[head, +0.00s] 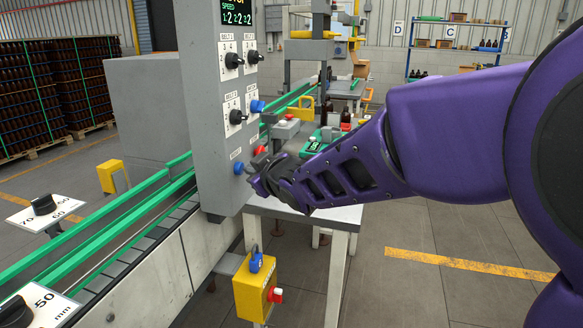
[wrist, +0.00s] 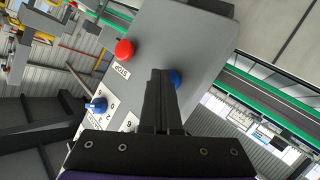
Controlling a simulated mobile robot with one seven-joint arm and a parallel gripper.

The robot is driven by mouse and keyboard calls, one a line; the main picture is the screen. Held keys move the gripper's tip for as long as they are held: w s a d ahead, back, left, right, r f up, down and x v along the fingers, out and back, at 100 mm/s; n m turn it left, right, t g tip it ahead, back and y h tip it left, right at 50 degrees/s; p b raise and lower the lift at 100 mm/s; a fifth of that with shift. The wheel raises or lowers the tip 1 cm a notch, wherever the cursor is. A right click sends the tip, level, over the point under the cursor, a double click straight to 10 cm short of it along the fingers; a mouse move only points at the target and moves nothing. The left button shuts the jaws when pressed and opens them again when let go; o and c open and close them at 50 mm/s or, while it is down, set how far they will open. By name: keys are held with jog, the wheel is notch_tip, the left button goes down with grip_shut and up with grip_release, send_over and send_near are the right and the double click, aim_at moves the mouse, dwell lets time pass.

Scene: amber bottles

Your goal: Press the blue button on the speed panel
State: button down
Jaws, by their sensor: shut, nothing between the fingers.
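The speed panel (head: 212,110) is a tall grey box with a small screen on top. Its blue button (head: 238,168) is low on the face. The button also shows in the wrist view (wrist: 174,78), partly hidden behind my fingers. My gripper (head: 256,184) is shut and empty, with its tip close to the blue button, slightly right of and below it in the head view. In the wrist view the fingertips (wrist: 161,73) overlap the button's left edge. I cannot tell whether they touch it.
A red button (wrist: 124,50) marked STOP sits beside the blue one. A blue knob (head: 257,106) and black knobs (head: 233,61) are higher on the panel. A green-railed conveyor (head: 120,225) runs at left. A white table (head: 310,217) stands below my gripper.

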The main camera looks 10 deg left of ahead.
jog(key=shift+s+d+p, duration=0.1)
jog(key=shift+d+p, duration=0.25)
jog(key=shift+d, duration=0.4)
jog(key=shift+s+d+p, duration=0.15)
jog(key=shift+d+p, duration=1.2)
jog(key=shift+d, duration=1.15)
